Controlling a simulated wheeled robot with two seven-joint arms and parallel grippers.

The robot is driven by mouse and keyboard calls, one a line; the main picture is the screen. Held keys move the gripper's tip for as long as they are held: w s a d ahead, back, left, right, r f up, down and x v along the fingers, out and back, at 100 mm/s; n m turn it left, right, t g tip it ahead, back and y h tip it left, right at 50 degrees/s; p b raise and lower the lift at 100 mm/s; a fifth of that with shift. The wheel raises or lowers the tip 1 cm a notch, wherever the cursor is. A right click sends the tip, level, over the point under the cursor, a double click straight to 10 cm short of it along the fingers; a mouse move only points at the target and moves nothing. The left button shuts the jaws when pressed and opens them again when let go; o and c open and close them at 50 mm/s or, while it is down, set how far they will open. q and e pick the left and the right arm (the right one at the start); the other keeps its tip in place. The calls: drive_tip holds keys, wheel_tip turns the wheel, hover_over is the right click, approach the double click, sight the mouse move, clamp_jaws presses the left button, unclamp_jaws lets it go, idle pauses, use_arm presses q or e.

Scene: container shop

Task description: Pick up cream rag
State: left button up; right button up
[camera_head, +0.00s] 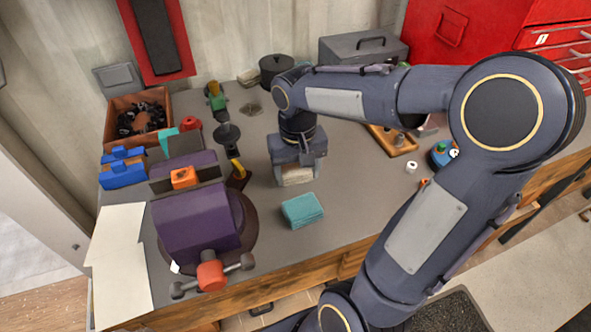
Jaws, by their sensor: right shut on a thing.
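The cream rag (296,174) is a small folded cloth on the grey workbench, left of the picture's middle. My right gripper (297,168) comes down over it from above and is shut on it. The fingers hide most of the rag, and only its lower front part shows. I cannot tell whether it still touches the bench. My left gripper is not in view.
A purple vise (195,225) stands at the left. A black pot (276,68) and a grey toolbox (362,48) stand at the back.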

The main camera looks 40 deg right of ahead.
sight(297, 173)
drive_tip(key=shift+r, duration=0.1)
wheel_tip(297, 173, up, 10)
drive_tip(key=shift+p, duration=0.3)
